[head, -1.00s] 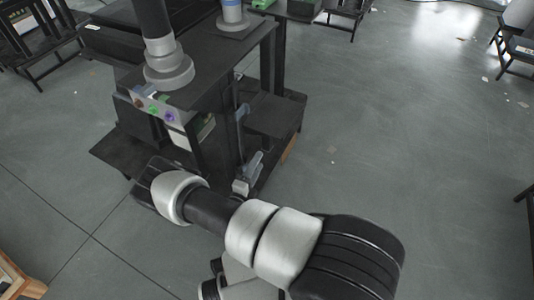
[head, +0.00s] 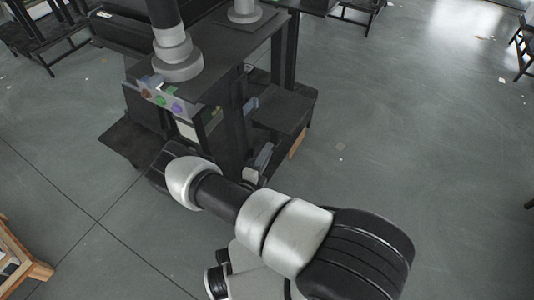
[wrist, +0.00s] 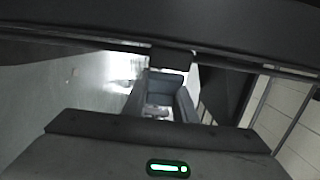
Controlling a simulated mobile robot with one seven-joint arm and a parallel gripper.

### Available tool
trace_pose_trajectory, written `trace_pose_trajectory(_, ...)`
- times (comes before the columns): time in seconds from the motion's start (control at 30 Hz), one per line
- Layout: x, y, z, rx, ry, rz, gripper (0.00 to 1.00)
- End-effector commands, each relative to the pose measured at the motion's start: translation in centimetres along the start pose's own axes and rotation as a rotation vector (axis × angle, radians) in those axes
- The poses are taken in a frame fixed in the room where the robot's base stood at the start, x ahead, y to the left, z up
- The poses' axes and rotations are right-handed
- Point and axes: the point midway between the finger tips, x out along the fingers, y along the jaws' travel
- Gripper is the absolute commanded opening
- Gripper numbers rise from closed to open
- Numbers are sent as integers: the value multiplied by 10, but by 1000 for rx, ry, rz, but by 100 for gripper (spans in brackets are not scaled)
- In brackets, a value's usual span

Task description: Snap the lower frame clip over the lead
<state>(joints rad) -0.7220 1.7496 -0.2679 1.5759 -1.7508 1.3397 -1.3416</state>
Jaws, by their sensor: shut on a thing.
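The lower frame clip (head: 263,157) is a small blue-grey piece low on the right side of the dark column frame in the head view. In the wrist view a blue-grey U-shaped piece, which looks like this clip (wrist: 166,82), is in the middle. My gripper (wrist: 165,112) is shut on it; the fingertips are hard to make out in the dark picture. In the head view my arm hides most of the gripper. An upper blue-grey clip (head: 251,104) sits higher on the frame. I cannot make out the lead, nor whether the clip is over it.
A low dark shelf (head: 283,108) juts out right of the clip. A wooden-framed item (head: 25,262) stands at lower left.

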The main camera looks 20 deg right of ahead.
Motion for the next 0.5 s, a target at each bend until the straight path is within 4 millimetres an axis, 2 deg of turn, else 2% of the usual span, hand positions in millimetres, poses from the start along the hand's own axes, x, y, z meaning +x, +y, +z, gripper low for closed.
trace_pose_trajectory(0.3,12,-2,25,-8,-372,-3,3)
trace_pose_trajectory(0.5,13,-1,32,-1,-453,0,3)
